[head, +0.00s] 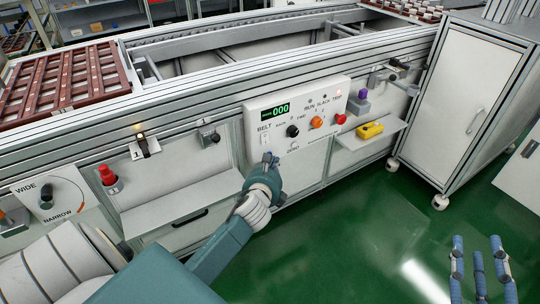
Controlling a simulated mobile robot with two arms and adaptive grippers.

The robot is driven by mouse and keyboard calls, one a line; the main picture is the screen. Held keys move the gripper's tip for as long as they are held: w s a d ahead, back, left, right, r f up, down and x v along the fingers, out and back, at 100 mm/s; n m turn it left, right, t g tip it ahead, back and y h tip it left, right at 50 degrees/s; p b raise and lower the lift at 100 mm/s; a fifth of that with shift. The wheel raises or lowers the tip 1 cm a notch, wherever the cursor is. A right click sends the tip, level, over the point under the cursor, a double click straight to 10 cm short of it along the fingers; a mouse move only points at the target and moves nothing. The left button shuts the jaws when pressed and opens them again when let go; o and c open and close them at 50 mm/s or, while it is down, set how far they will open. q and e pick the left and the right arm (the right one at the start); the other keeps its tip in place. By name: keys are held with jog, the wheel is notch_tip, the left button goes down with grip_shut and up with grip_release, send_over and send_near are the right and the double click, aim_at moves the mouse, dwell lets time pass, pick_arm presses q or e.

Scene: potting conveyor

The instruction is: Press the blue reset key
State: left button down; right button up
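The white control panel (314,118) is on the conveyor's front face, with a green 000 display (281,110), a black knob (292,131), an orange button (316,122) and a red button (341,118). I cannot make out a key clearly marked as the blue reset key. A small violet-blue cap (363,94) sits on a grey mount right of the panel. My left gripper (269,160) is at the panel's lower left edge, its fingers together and empty; it hides that corner, and contact is unclear. My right gripper (479,262) is open and empty at the lower right.
A red plunger (107,175), a lit toggle (146,144) and a wide-narrow dial (46,198) are on the left. A white cabinet (478,95) stands at right. The green floor is clear.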

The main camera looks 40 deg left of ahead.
pick_arm(q)
jog(key=shift+w+a+p, duration=0.15)
jog(key=shift+a+p, duration=0.15)
jog(key=shift+a, duration=0.05)
pick_arm(e)
jog(key=shift+s+d+f+g+h, duration=0.15)
jog(key=shift+f+g, duration=0.2)
jog(key=shift+f, duration=0.35)
jog(key=shift+s+d+f+g+h, duration=0.1)
jog(key=shift+f+g, duration=0.2)
jog(key=shift+f, duration=0.4)
jog(key=shift+s+d+f+g+h, duration=0.15)
jog(key=shift+f+g, duration=0.2)
jog(key=shift+f, duration=0.35)
jog(key=shift+w, duration=0.1)
pick_arm(q)
jog(key=shift+s+d+p, duration=0.2)
jog(key=shift+d+p, duration=0.2)
pick_arm(e)
jog(key=shift+s+d+f+g+h, duration=0.1)
jog(key=shift+s+d+f+g, duration=0.2)
jog(key=shift+f, duration=0.35)
jog(key=shift+s+a+f+g+h, duration=0.15)
jog(key=shift+f+g, duration=0.2)
jog(key=shift+f, duration=0.3)
jog(key=shift+s+d+f+g+h, duration=0.1)
jog(key=shift+s+d+f+g, duration=0.2)
jog(key=shift+f, duration=0.35)
jog(key=shift+w, duration=0.1)
